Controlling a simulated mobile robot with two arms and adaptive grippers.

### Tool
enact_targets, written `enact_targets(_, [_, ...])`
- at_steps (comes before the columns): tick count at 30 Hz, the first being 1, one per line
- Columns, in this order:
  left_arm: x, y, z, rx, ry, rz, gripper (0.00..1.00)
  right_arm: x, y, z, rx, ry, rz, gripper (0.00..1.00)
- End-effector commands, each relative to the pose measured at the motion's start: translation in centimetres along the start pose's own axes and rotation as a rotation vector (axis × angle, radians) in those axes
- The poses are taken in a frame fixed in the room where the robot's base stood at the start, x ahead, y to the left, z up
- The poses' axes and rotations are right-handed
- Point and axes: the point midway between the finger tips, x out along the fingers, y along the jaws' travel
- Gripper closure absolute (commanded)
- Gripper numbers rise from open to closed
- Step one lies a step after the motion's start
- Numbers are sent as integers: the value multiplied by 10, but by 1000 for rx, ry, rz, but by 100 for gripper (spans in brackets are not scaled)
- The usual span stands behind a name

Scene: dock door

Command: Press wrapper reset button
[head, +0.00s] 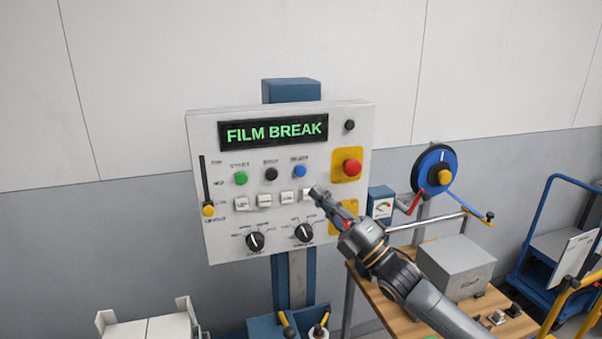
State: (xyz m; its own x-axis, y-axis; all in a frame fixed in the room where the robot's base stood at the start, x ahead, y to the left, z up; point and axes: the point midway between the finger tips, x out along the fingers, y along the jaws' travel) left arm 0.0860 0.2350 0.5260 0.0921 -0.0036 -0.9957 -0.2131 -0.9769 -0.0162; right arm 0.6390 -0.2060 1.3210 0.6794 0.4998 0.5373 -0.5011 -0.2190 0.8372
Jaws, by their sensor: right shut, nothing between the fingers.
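The wrapper control panel (222,175) is a pale box on a blue column. Its display (274,132) reads FILM BREAK in green. A row holds a green button (240,179), a black button (271,174) and a blue button (299,171); the label over the blue one is too small to read surely. Below is a row of white square buttons (264,200). A red mushroom button (352,167) sits on a yellow plate at the right. My right gripper (316,191) is shut and empty, in front of the right end of the white row, partly covering it. I cannot tell whether it touches. My left gripper is not in view.
Two black knobs (255,242) and a slider with a yellow knob (208,210) are on the panel. A wooden table (404,318) with a grey box (457,268) and a blue strap reel (424,165) stand at the right. Blue carts (545,212) are further right.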

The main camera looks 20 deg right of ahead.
Motion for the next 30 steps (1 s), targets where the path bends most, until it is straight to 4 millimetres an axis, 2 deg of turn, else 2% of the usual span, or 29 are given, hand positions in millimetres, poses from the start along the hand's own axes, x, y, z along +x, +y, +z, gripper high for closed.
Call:
enact_targets(16, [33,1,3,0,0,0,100,47,-38,35,-1,0,2,100])
enact_targets(22, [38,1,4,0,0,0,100,55,-42,41,1,-1,0,100])
enact_targets(30, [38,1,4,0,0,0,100,57,-41,41,0,0,-1,100])
